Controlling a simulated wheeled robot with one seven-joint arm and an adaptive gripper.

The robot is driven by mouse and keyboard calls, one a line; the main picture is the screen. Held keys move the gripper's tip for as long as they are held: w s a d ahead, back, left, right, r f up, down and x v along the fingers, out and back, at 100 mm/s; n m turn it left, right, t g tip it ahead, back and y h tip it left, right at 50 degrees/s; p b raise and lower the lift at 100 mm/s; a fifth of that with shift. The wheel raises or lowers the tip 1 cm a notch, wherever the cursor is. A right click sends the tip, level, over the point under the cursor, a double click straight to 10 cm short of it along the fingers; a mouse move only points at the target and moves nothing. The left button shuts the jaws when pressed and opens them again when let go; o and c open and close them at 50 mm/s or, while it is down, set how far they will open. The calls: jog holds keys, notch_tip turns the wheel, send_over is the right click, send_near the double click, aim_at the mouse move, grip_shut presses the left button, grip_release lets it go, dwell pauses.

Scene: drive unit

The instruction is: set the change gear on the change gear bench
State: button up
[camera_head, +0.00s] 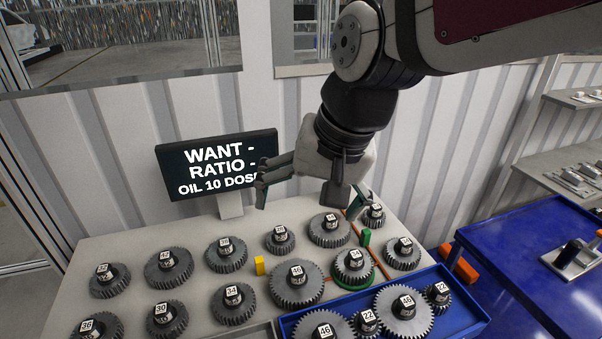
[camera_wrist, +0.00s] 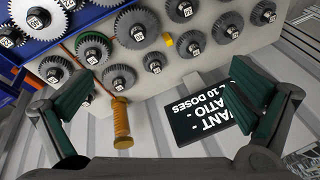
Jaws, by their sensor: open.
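The change gear bench (camera_head: 115,247) is a pale top with several dark toothed gears standing in rows, each with a numbered hub. One gear (camera_head: 353,264) sits on a green ring at the right of the bench; it also shows in the wrist view (camera_wrist: 93,51). I cannot tell which gear is the change gear. A blue tray (camera_head: 458,318) at the front right holds several more gears, including ones marked 46 and 22. My gripper (camera_head: 310,200) is open and empty above the back of the bench, fingers spread wide; it also frames the wrist view (camera_wrist: 165,95).
A black sign (camera_head: 215,165) reading "WANT - RATIO - OIL 10 DOSES" stands behind the bench, close to my left finger. A blue table (camera_head: 540,245) stands right.

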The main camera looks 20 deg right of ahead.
jog(key=s+d+r+n+t+h, duration=0.1)
jog(key=s+d+r+n, duration=0.1)
jog(key=s+d+n, duration=0.2)
jog(key=s, duration=0.3)
jog(key=shift+s+r+n+t+h, duration=0.25)
jog(key=shift+s+n+t+h, duration=0.1)
jog(key=shift+n+t+h, duration=0.05)
jog(key=shift+d, duration=0.1)
